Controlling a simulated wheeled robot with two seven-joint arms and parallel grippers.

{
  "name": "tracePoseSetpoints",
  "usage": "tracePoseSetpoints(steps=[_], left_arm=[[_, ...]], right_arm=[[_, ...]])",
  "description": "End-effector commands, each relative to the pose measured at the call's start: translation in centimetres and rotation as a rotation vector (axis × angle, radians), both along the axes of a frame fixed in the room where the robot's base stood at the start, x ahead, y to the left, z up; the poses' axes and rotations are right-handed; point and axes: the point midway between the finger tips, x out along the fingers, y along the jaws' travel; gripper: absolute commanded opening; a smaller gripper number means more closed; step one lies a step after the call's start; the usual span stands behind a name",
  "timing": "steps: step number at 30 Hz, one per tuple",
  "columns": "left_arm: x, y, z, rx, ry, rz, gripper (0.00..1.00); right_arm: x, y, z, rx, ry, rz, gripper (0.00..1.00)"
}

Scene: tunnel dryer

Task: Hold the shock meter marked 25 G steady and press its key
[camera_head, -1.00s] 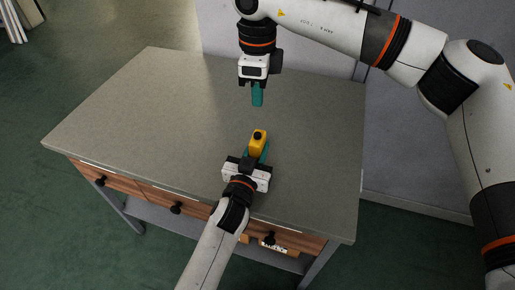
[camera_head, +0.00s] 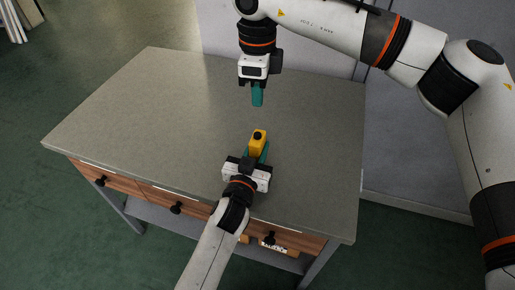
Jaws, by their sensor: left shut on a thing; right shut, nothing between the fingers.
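The shock meter (camera_head: 256,147) is a small yellow block with a round black key (camera_head: 258,135) at its top end. It is near the right front part of the table. My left gripper (camera_head: 258,152) is shut on its sides from the front. The 25 G marking is too small to read, and I cannot tell whether the meter touches the table top. My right gripper (camera_head: 257,100) points down with its teal fingers together and empty. It is behind the meter in the picture, apart from the key.
The grey table top (camera_head: 150,130) is otherwise clear, with wide free room to the left. Wooden drawers with black knobs (camera_head: 177,208) run along its front edge. A grey panel (camera_head: 410,150) stands behind and to the right.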

Motion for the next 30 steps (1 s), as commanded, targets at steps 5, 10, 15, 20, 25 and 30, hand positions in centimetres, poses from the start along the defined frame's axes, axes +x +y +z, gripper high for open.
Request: tracePoseSetpoints(steps=[5, 10, 15, 20, 25, 30], left_arm=[[0.0, 0.0, 0.0, 0.000, 0.000, 0.000, 0.03], [0.0, 0.0, 0.0, 0.000, 0.000, 0.000, 0.03], [0.0, 0.0, 0.0, 0.000, 0.000, 0.000, 0.03], [0.0, 0.0, 0.0, 0.000, 0.000, 0.000, 0.03], [0.0, 0.0, 0.0, 0.000, 0.000, 0.000, 0.03], [0.0, 0.0, 0.0, 0.000, 0.000, 0.000, 0.03]], right_arm=[[-0.2, 0.2, -0.4, 0.023, -0.005, 0.020, 0.00], [-0.9, 1.2, -1.8, 0.159, -0.065, 0.126, 0.00], [-1.4, 1.7, -1.9, 0.362, -0.226, 0.238, 0.00], [-1.2, 0.7, -0.7, 0.494, -0.407, 0.286, 0.00], [-1.0, -0.6, 0.5, 0.551, -0.538, 0.302, 0.00], [-0.9, -1.1, 0.9, 0.562, -0.579, 0.305, 0.00]])
